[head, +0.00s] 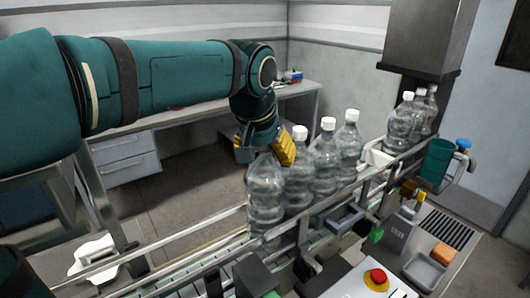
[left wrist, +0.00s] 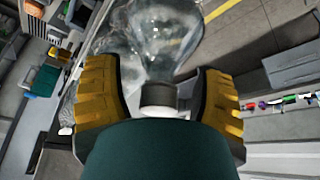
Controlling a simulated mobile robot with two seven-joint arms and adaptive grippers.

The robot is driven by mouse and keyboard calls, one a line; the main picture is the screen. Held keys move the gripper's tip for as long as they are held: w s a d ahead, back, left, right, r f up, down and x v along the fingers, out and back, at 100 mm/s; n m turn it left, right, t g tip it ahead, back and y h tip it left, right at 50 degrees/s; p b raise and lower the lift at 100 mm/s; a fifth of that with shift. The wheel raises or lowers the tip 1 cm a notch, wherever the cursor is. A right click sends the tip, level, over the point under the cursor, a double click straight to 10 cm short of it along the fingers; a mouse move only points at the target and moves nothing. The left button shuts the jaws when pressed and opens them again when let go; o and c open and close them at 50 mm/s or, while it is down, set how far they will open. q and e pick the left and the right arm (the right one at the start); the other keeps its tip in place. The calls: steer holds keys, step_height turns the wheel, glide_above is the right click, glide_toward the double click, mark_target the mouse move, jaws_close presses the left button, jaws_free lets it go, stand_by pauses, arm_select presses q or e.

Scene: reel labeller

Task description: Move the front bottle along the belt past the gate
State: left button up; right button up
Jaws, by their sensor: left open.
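The front bottle (head: 265,200) is clear plastic and stands upright on the belt (head: 190,279), nearest me in a row. My left gripper (head: 265,153) is over its top, which it hides in the head view. In the left wrist view, the front bottle (left wrist: 158,45) and its white cap (left wrist: 160,97) sit between the yellow fingers of my left gripper (left wrist: 152,72). The fingers are open, with gaps on both sides. Several white-capped bottles (head: 325,160) stand close behind it. I cannot tell for sure which part is the gate. My right gripper is not in view.
Metal rails (head: 215,262) flank the belt. More bottles (head: 402,122) stand farther along, below a grey metal housing (head: 428,40). A green cup (head: 437,160), a grey tray (head: 425,271) and a red button (head: 377,276) are to the right. A desk (head: 305,90) stands behind.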

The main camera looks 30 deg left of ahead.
arm_select(q)
jaws_close()
steer(key=shift+r, duration=0.25)
steer(key=shift+r+p, duration=0.3)
steer(key=shift+p, duration=0.05)
stand_by(0.5)
